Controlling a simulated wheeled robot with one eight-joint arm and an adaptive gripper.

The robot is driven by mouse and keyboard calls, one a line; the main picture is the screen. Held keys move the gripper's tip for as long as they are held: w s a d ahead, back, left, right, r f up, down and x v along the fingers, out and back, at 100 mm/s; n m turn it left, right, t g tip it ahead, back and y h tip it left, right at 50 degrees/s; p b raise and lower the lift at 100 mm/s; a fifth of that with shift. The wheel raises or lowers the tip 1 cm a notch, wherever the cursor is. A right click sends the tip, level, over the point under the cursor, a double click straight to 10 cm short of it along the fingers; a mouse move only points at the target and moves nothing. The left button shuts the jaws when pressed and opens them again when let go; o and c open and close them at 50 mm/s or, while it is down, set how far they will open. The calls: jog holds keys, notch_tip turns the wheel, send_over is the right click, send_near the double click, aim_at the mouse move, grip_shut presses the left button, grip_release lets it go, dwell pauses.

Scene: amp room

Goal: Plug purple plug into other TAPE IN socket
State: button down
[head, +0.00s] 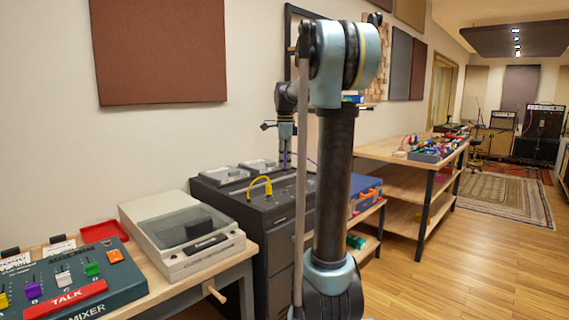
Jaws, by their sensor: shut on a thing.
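My gripper (285,142) is over the back right of a black cabinet (280,220), pointing down. It is shut on the slim purple plug (285,158), which shows just below the fingers and looks upright. I cannot tell whether the plug's tip touches the cabinet top or is in a socket. A yellow cable (260,184) arches up from the cabinet top, left of my gripper. The TAPE IN sockets and their labels are too small to make out. My own arm hides the right part of the cabinet.
A turntable-like deck (185,225) with a clear lid and a mixer (75,280) stand on the wooden table at left. Two grey panels (222,175) lie at the cabinet's back. A wooden workbench (400,152) stands at right.

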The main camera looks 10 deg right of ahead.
aim_at(284, 171)
jog(key=shift+a+f, duration=0.1)
jog(key=shift+f, duration=0.05)
jog(key=shift+f, duration=2.75)
jog(key=shift+s+f, duration=0.1)
jog(key=shift+f, duration=0.85)
jog(key=c, duration=1.4)
grip_release()
jog(key=shift+r, duration=0.1)
notch_tip(284, 171, up, 12)
jog(key=shift+f, duration=0.15)
